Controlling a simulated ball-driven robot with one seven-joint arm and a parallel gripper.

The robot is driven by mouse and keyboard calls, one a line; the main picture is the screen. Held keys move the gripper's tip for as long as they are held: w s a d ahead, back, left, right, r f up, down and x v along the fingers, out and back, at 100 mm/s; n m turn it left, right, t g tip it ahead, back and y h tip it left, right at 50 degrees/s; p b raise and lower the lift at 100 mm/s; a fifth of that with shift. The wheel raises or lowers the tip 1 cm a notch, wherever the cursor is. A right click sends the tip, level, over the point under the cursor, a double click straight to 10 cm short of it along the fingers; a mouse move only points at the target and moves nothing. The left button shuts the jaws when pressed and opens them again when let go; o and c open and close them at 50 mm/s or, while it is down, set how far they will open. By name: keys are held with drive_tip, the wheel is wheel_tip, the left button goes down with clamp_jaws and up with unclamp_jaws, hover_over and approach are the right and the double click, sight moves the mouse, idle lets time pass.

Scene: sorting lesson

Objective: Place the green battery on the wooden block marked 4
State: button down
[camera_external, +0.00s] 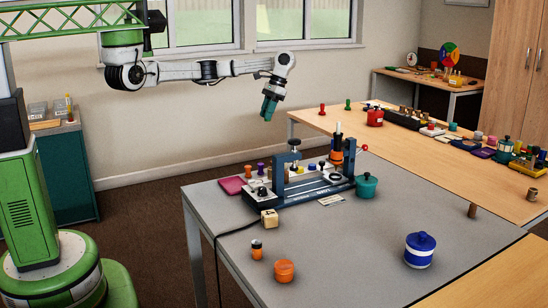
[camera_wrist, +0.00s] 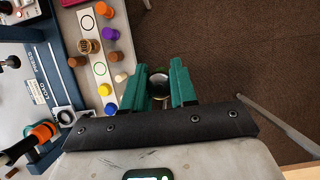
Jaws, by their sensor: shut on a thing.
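My gripper (camera_external: 267,115) is raised in the air left of and above the grey table's far end. In the wrist view its two teal fingers (camera_wrist: 160,80) are closed around a small round-ended thing (camera_wrist: 159,90), dark green with a shiny end, which I take for the green battery. Most of it is hidden between the fingers. A small pale wooden block (camera_external: 269,218) with a dark mark stands on the grey table near its left edge; the mark is too small to read. The block is well apart from my gripper, lower and nearer the camera.
A blue fixture (camera_external: 320,188) stands across the grey table (camera_external: 340,255), with a teal pot (camera_external: 366,186) beside it. An orange-and-black cylinder (camera_external: 257,250), an orange pot (camera_external: 284,271) and a blue-and-white pot (camera_external: 420,250) stand nearer. A cable runs past the block.

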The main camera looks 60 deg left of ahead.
drive_tip(key=r, duration=0.6)
drive_tip(key=shift+s+d+r, duration=0.1)
drive_tip(key=shift+d+r, duration=0.15)
drive_tip(key=shift+d, duration=0.1)
drive_tip(key=s+d+f+m+t+y+p, duration=0.1)
drive_tip(key=s+d+m+t+y+p, duration=0.15)
drive_tip(key=s+d+m, duration=0.45)
drive_tip(key=s+d+m+t+y+p, duration=0.1)
drive_tip(key=s+d+m+y+p, duration=0.2)
drive_tip(key=d+m, duration=0.75)
drive_tip(key=s+d+r+m+t+h+p, duration=0.1)
drive_tip(key=s+d+m+t+h+p, duration=0.2)
drive_tip(key=s+d+m, duration=0.75)
drive_tip(key=s+d+m+t+h+p, duration=0.3)
drive_tip(key=s+d+m, duration=0.4)
drive_tip(key=s, duration=0.6)
drive_tip(key=m+b, duration=0.1)
drive_tip(key=b, duration=0.3)
hover_over(270, 213)
drive_tip(key=shift+y, duration=0.25)
drive_tip(key=f, duration=1.4)
drive_tip(key=shift+s+a, duration=0.35)
drive_tip(key=shift+s, duration=0.05)
drive_tip(key=shift+w+d+f, duration=0.3)
drive_tip(key=shift+w+f, duration=0.1)
drive_tip(key=shift+f, duration=1.7)
